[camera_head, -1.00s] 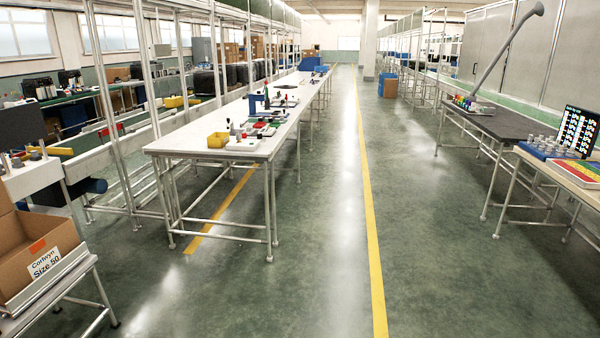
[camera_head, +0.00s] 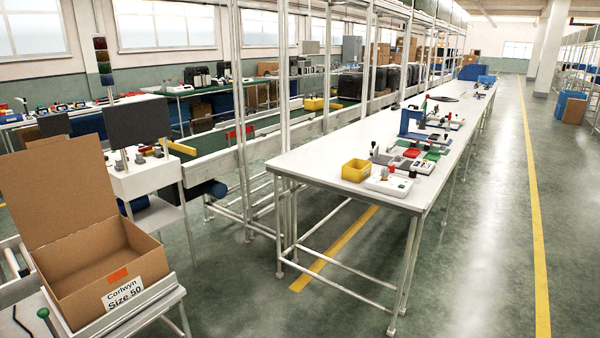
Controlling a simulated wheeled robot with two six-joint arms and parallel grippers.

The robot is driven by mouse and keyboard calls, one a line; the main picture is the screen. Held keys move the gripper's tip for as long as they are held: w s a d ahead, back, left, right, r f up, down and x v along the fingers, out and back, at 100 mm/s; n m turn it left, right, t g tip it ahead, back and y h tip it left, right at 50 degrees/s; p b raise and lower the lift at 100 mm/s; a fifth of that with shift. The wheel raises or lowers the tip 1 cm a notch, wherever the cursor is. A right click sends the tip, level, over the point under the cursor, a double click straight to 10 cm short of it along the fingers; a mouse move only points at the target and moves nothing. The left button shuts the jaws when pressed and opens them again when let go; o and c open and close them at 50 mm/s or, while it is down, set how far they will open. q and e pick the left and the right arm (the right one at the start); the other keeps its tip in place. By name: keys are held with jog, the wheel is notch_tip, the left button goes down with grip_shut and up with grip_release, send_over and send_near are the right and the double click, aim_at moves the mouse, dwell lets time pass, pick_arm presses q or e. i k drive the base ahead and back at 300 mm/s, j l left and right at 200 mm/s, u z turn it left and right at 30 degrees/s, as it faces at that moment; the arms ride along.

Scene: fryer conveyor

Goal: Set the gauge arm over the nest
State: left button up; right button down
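A long white workbench (camera_head: 318,163) stands in the middle of the view with small fixtures on its near half. A blue upright frame (camera_head: 406,122) stands among them. Red, green and grey blocks, such as a red block (camera_head: 412,153), lie around it. At this distance I cannot tell which part is the gauge arm or which is the nest. Neither of my grippers shows in this view.
A yellow bin (camera_head: 356,170) and a white control box (camera_head: 389,186) sit at the bench's near end. An open cardboard box (camera_head: 85,290) stands on a stand at the lower left. A conveyor with posts runs behind the bench. Green floor (camera_head: 480,230) is clear on the right.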

aim_at(374, 144)
jog(key=i+j, duration=0.1)
jog(key=i, duration=0.45)
jog(key=i+j+z, duration=0.1)
jog(key=i, duration=0.5)
jog(key=i+j, duration=0.15)
jog(key=i, duration=0.4)
jog(key=i+j+z, duration=0.1)
jog(key=i, duration=0.5)
jog(key=i+j+z, duration=0.3)
jog(key=i+j, duration=0.25)
jog(key=i+j+z, duration=0.25)
jog(key=i+j, duration=0.3)
jog(key=j, duration=0.15)
